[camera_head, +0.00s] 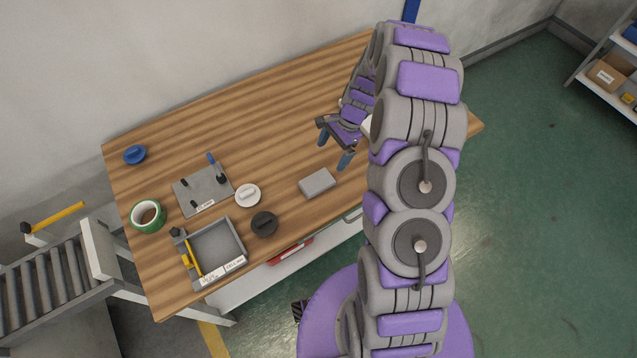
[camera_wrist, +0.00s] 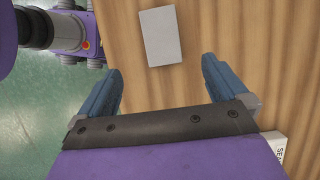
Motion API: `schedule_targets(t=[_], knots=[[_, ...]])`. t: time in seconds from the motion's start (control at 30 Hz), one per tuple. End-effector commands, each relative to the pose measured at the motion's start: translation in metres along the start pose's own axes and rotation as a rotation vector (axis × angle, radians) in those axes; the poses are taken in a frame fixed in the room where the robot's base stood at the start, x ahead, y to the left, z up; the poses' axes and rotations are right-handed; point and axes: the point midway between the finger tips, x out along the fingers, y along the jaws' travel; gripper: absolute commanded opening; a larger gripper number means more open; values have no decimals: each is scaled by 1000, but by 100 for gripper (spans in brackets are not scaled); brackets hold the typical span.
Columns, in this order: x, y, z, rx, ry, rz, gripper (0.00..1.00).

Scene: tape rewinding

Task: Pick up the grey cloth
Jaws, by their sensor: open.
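The grey cloth (camera_head: 317,183) looks like a flat rectangular block and lies on the wooden table near its front edge. In the wrist view the cloth (camera_wrist: 160,36) lies beyond my fingertips, between their lines. My gripper (camera_head: 334,145) is above the table, behind and slightly right of the cloth in the head view. In the wrist view my gripper (camera_wrist: 160,75) shows two blue fingers spread apart with nothing between them. The fingers do not touch the cloth.
On the wooden table (camera_head: 270,110) stand a grey plate with pegs (camera_head: 203,190), a grey tray (camera_head: 215,250), a green tape roll (camera_head: 148,216), and blue (camera_head: 135,154), white (camera_head: 247,195) and black (camera_head: 264,223) round pieces. The back of the table is clear.

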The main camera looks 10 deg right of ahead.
Motion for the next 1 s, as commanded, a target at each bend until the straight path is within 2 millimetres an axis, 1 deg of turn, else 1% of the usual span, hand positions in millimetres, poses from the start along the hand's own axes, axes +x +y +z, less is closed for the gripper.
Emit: schedule_targets(t=[0.03,0.1,0.33,0.4,0.57,0.67,0.8,0.9,1.0], knots=[[13,2,1,0,-3,7,100],[28,2,1,0,-5,8,100],[68,3,-2,0,-9,4,100],[76,3,-3,0,-9,3,100],[84,2,-3,-2,-5,1,100],[94,1,-4,-2,-4,2,100],[115,-1,-4,-3,-3,4,100],[128,-1,-3,-1,-5,4,100],[132,0,-4,-1,-5,2,100]])
